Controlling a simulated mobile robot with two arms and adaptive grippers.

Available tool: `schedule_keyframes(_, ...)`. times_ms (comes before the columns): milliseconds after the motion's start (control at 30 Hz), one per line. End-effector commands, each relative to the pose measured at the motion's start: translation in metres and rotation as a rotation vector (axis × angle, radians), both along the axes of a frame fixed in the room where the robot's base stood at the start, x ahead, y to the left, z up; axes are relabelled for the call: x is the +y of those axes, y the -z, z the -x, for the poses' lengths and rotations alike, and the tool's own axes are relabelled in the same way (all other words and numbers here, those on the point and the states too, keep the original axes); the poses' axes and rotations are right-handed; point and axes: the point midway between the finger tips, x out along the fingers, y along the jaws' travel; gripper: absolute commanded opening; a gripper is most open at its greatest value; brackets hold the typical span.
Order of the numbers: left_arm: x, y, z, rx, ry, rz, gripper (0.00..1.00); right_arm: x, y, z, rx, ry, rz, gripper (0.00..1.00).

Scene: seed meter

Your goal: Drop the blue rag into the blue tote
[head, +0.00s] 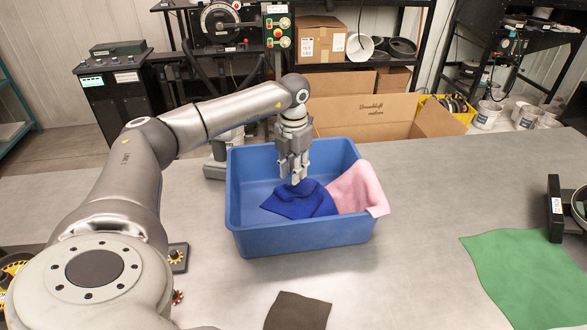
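The blue rag (307,202) lies crumpled inside the blue tote (305,238), toward its front middle. A pink rag (357,188) lies beside it, draped over the tote's right wall. My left gripper (297,180) points straight down inside the tote, its fingertips at the top of the blue rag. The fingers look close together, but I cannot tell whether they pinch the cloth or only touch it. My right gripper is not in view.
A green cloth (527,272) lies flat at the right of the grey table (430,190). A dark brown cloth (297,312) lies at the front edge. A black-framed item (556,208) stands at the far right. An open cardboard box (365,112) is behind the table.

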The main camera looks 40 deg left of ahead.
Motion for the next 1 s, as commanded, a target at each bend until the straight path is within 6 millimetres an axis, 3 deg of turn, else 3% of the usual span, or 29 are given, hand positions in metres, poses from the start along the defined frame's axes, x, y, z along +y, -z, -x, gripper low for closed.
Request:
schedule_keyframes(200,0.0000,-0.0001,0.0000,0.000,0.000,0.000,0.29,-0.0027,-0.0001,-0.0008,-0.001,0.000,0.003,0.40)
schedule_keyframes(433,0.0000,0.0000,0.0000,0.000,0.000,0.000,0.56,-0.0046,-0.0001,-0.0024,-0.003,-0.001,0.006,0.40)
schedule_keyframes(667,0.0000,0.0000,-0.0001,0.000,0.000,0.000,0.58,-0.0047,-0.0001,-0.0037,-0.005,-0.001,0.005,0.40)
schedule_keyframes(867,-0.0001,0.0000,-0.0001,0.000,0.000,0.000,0.83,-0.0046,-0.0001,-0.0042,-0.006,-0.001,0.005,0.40)
schedule_keyframes(1000,-0.0001,0.0000,-0.0001,0.000,0.000,0.000,0.86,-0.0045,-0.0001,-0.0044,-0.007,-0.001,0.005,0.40)
